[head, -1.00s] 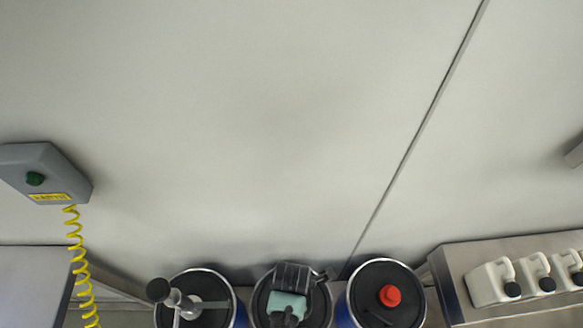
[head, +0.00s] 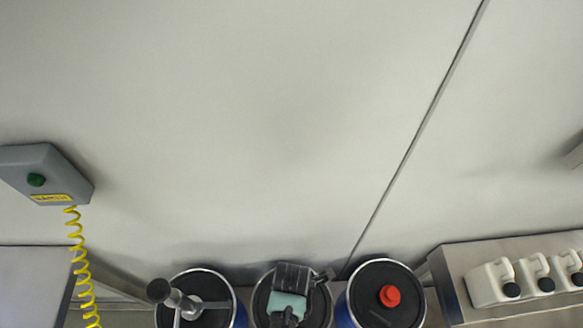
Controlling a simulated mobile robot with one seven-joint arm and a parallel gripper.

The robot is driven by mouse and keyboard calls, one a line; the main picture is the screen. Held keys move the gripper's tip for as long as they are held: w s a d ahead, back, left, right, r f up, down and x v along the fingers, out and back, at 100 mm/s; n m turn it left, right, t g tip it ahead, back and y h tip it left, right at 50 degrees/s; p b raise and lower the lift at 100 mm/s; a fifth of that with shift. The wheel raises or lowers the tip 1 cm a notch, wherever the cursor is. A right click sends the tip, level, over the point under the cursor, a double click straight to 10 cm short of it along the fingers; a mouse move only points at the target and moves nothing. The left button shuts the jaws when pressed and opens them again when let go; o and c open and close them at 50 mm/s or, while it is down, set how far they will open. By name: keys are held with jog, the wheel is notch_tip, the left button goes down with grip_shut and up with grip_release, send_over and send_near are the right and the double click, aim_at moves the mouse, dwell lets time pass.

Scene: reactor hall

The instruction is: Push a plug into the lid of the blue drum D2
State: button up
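Three blue drums with black lids stand in a row at the bottom edge in the head view. The middle drum (head: 323,307) is mostly covered by my dark and teal gripper (head: 288,316), which is over its lid. The fingertips are hidden, so I cannot tell whether they are open or shut, or whether they hold a plug. The right drum (head: 368,282) has a red plug (head: 389,296) on its lid. No drum label can be read, so I cannot tell which is D2.
A grey box with a green button (head: 36,180) and a coiled yellow cable (head: 77,250) is at the left, above a metal surface (head: 35,285). A steel bench (head: 460,275) at the right bears white canisters (head: 490,284). A bare wall fills the background.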

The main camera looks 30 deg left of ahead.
jog(key=shift+f, duration=0.15)
jog(key=o, duration=1.4)
notch_tip(320, 180, up, 13)
